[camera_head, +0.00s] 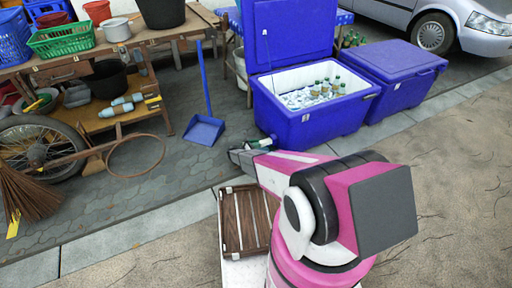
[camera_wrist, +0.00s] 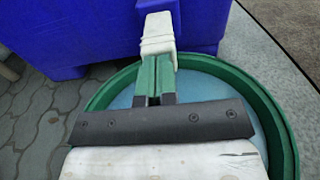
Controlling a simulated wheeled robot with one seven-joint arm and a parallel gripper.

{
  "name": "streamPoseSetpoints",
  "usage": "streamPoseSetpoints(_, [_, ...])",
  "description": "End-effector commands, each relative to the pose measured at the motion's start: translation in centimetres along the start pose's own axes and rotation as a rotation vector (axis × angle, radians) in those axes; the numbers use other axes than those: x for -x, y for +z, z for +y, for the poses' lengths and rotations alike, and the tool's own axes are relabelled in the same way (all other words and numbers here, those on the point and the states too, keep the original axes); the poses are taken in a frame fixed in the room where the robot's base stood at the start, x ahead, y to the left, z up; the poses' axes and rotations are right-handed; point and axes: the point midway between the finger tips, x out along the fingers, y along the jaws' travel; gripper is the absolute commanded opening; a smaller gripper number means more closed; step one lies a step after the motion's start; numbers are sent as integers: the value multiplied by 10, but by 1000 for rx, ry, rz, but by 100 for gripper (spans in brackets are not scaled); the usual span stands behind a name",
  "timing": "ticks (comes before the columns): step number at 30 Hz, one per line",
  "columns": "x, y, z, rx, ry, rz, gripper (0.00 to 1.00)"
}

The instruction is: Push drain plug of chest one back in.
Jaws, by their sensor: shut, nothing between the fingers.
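Chest one looks to be the open blue cooler (camera_head: 300,132), with ice and several bottles inside. My gripper (camera_head: 266,142) reaches to the lower left of its front side. In the wrist view my gripper (camera_wrist: 158,38) has its green fingers closed together, with white, wrapped-looking tips. The tips point at the blue chest wall (camera_wrist: 75,30) and are at or very near it; I cannot tell whether they touch. No drain plug shows clearly; the spot ahead of the tips is hidden by them. Nothing is held.
A green-rimmed tub (camera_wrist: 285,130) lies below my gripper. A closed blue cooler (camera_head: 400,62) stands to the right. A blue dustpan (camera_head: 204,130) stands at left, near a cluttered wooden bench (camera_head: 62,70). A wooden crate (camera_head: 245,220) is beside my arm. Open sandy ground lies at right.

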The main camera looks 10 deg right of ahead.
Motion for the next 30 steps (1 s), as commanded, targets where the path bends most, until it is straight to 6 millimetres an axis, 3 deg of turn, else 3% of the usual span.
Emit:
streamPoseSetpoints(12, [-35, 0, 0, 0, -1, 0, 0])
streamPoseSetpoints(23, [-35, 0, 0, 0, -2, 0, 0])
streamPoseSetpoints(30, [-9, 0, -3, 0, 0, 0, 0])
